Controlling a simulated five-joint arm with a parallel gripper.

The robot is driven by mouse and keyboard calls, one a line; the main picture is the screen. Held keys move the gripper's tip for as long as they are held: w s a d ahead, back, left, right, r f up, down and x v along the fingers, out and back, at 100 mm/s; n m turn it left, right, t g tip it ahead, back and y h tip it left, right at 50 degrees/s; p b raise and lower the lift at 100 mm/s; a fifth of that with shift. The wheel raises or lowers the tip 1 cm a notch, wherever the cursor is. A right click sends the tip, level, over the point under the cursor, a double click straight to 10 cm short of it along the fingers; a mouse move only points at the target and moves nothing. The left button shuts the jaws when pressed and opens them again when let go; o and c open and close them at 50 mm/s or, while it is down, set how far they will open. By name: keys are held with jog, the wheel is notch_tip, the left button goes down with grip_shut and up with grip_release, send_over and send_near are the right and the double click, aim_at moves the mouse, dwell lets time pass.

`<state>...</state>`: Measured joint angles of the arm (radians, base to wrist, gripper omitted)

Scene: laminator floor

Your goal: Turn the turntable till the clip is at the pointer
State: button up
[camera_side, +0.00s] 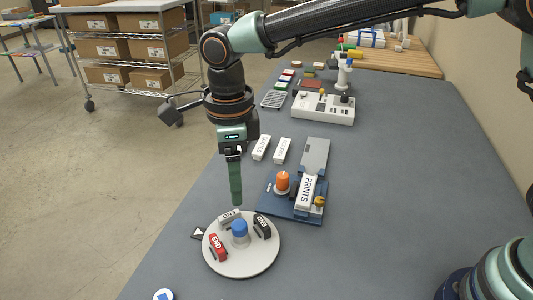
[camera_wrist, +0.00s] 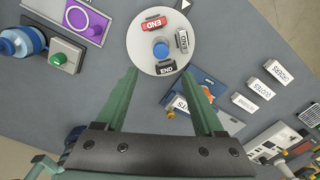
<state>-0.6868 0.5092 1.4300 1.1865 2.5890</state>
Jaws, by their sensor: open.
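The turntable (camera_side: 245,266) is a pale round disc with a blue knob (camera_side: 239,229) at its centre. It carries a red block (camera_side: 218,247) lettered END, a black block (camera_side: 262,226) and a grey-white block (camera_side: 229,217); I cannot tell which is the clip. My gripper (camera_side: 236,202) hangs, open and empty, over the far rim. In the wrist view the turntable (camera_wrist: 140,50) shows beyond my fingertips (camera_wrist: 160,70).
A blue fixture (camera_side: 290,211) with an orange knob and a PRINTS block stands just behind the turntable. In the wrist view, a purple panel (camera_wrist: 88,22) and a green button box (camera_wrist: 67,54) lie left of the disc.

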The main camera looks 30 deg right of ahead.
aim_at(239, 225)
notch_tip(239, 225, down, 12)
jog(key=shift+w+f+n, duration=0.1)
jog(key=shift+f+n, duration=0.05)
jog(key=shift+n, duration=1.05)
grip_shut()
dwell(0.9)
